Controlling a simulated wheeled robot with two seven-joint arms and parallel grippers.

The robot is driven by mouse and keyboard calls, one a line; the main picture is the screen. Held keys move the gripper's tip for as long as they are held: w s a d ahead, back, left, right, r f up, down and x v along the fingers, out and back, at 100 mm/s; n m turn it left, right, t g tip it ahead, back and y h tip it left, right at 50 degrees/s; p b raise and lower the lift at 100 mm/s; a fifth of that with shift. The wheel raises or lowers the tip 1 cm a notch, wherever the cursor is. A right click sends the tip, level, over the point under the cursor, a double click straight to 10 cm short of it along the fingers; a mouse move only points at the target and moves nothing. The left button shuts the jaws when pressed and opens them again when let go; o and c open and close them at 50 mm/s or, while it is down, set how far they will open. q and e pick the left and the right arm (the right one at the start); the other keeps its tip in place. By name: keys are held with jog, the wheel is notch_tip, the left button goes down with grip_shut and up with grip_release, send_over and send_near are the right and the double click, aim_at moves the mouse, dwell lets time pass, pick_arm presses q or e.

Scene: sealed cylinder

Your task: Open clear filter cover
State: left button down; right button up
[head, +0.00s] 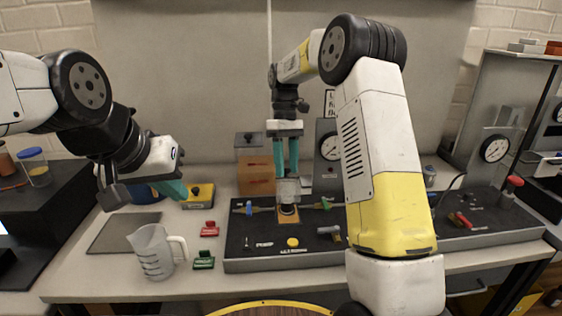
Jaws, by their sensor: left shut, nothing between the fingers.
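A small grey, partly clear cylinder (288,191), which looks like the filter cover, stands upright on an orange-brown patch of the dark panel (262,254). My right gripper (287,172) points straight down from above, with its teal fingers apart and their tips at the cylinder's top. I cannot tell whether they clasp it or only stand around it. The cylinder appears seated on the panel. My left gripper (176,190) is at the left, shut and empty, above the bench and well away from the cylinder.
A blue-handled valve (248,208) and a green-handled valve (326,203) flank the cylinder. A dial gauge (331,147) stands behind. My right arm hides part of the panel's right side.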

jog(key=shift+a+r, duration=0.1)
jog(key=shift+r, duration=0.05)
jog(key=v, duration=0.7)
jog(key=shift+w+r, duration=0.2)
jog(key=shift+r, duration=0.1)
